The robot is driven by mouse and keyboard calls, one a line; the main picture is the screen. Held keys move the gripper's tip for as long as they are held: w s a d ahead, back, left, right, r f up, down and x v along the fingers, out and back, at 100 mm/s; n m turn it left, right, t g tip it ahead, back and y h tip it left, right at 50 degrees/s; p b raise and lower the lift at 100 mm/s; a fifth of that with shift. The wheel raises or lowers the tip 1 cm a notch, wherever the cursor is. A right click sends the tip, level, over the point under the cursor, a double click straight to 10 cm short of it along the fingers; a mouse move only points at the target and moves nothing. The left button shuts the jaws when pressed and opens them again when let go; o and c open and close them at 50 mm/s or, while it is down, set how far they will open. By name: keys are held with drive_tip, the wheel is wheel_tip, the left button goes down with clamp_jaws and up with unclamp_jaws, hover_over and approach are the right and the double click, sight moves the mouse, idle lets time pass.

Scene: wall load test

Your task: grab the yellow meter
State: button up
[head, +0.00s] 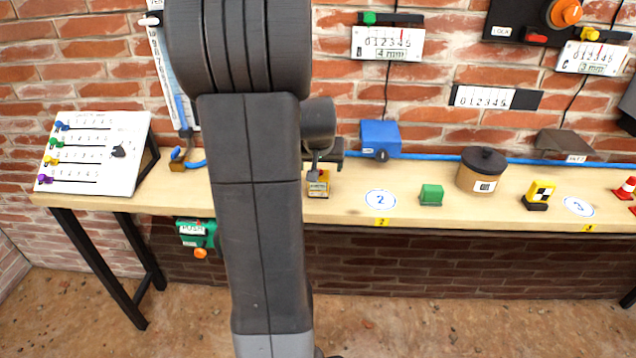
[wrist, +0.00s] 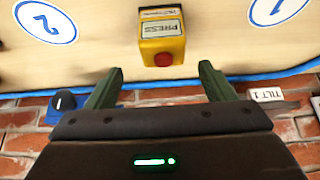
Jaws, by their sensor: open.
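A small yellow box with a PRESS label and a red button (wrist: 162,38) lies on the bench in the wrist view, just beyond my fingertips. It also shows in the head view (head: 318,186), beside my arm, its upper part close under my gripper. My gripper (wrist: 161,67) is open, with one dark green finger on each side of the box's line and nothing visible between them. No plainly labelled meter shows; this box is yellow.
On the wooden bench (head: 340,210) stand a green block (head: 431,195), a brown pot with dark lid (head: 482,170), a yellow-black checked block (head: 540,194) and a tilted white board (head: 95,152). A blue box (head: 380,138) sits near the wall. A blue cable runs along the back edge.

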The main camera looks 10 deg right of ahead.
sight(319, 183)
drive_tip(key=shift+a+x, duration=0.15)
drive_tip(key=shift+x, duration=1.65)
drive_tip(key=shift+a+x, duration=0.15)
drive_tip(key=shift+x, duration=1.7)
drive_tip(key=shift+s+f, duration=0.1)
